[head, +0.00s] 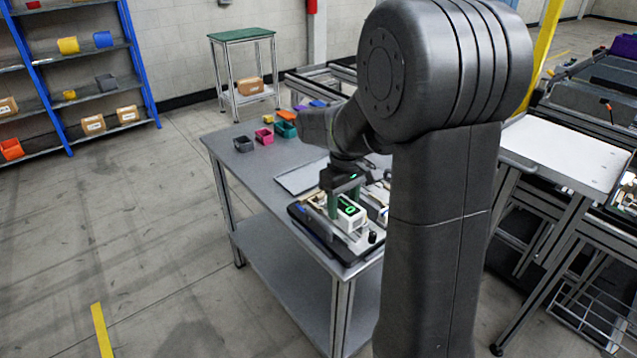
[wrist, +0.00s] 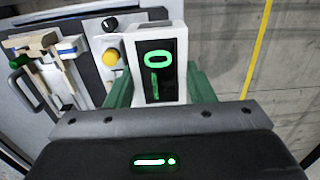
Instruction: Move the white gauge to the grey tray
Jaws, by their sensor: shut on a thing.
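The white gauge (head: 351,213) is a white block with a dark face and green display marks. It fills the middle of the wrist view (wrist: 176,38), upright between the green fingers. My gripper (head: 341,200) is shut on it, with one finger on each side, as the wrist view also shows (wrist: 161,88). The gauge is at the fixture board (head: 313,232) near the table's front corner; I cannot tell if it still touches the board. A flat grey tray (head: 297,178) lies on the table behind the board, partly hidden by my arm.
The board carries wooden clamp-like pieces (wrist: 45,45), a yellow button (wrist: 111,57) and a black knob (wrist: 110,24). Small coloured bins, including a dark grey one (head: 243,144), stand at the table's far end. Bare table (head: 240,170) lies left of the tray.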

